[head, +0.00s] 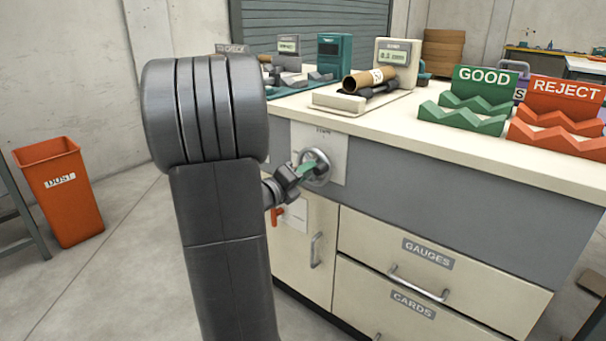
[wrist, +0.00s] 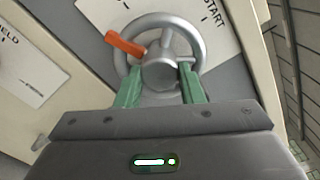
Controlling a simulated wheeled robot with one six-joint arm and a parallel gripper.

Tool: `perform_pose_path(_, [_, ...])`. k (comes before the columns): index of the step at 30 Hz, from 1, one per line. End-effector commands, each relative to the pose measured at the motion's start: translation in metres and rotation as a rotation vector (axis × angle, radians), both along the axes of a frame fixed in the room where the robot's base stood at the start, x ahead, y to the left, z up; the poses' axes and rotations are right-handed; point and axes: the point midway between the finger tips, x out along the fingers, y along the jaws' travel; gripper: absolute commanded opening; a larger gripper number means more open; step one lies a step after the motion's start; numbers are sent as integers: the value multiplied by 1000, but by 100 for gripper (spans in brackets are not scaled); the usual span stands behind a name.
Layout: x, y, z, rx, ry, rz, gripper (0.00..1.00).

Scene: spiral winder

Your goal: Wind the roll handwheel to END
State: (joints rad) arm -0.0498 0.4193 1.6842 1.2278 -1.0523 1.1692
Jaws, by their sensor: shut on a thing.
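The roll handwheel (head: 322,178) is a grey metal wheel on a pale plate (head: 334,148) on the bench front. In the wrist view, its ring (wrist: 199,43) surrounds a round hub (wrist: 160,72), and an orange pointer (wrist: 125,44) sticks out to the upper left. START is printed on the plate at upper right; I see no END mark. My gripper (head: 304,170) reaches the wheel from the left in the head view. Its green fingers (wrist: 160,82) are shut on the wheel, one on each side of the hub. The exact contact is partly hidden.
An orange lever (head: 277,215) sits below left of the wheel. GAUGES (head: 428,254) and CARDS (head: 413,304) drawers are below. The bench top carries a cradle with a brown roll (head: 370,82), a green GOOD rack (head: 465,118) and an orange REJECT rack (head: 560,128). A DUST bin (head: 62,205) stands left.

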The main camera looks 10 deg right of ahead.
Motion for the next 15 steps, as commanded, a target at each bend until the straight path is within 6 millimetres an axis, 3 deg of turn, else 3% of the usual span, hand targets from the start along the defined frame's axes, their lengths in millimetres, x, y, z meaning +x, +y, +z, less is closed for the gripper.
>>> perform_pose_path(15, [0, 0, -2, 195, -246, -1, 12])
